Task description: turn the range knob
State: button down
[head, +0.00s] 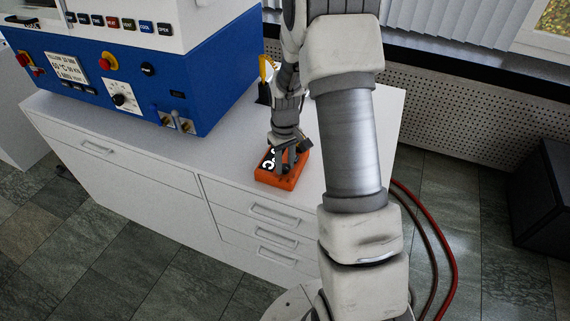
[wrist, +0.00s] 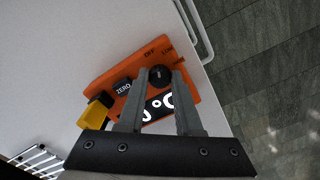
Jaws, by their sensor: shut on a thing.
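An orange meter (head: 289,184) lies on the white cabinet top near its front edge, below my arm. In the wrist view the meter (wrist: 107,80) carries a round black range knob (wrist: 160,76) with OFF and LOW printed beside it, a dark ZERO button (wrist: 122,87) and a black display with large white characters (wrist: 158,107). My gripper (wrist: 159,75) has one finger on each side of the range knob and is shut on it. In the head view my gripper (head: 285,160) covers part of the meter, and the knob is hidden there.
A blue press (head: 150,85) with buttons and a dial stands at the left on the white cabinet (head: 170,150). A yellow-handled thing (head: 265,70) stands behind my wrist. A yellow plug (wrist: 95,113) sits at the meter's side. The cabinet top right of the meter looks clear.

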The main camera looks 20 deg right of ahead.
aim_at(285, 167)
jog(key=shift+m, duration=1.9)
jog(key=c, duration=0.6)
grip_release()
notch_tip(285, 167, up, 18)
jog(key=shift+f+p, duration=0.25)
jog(key=shift+p, duration=0.5)
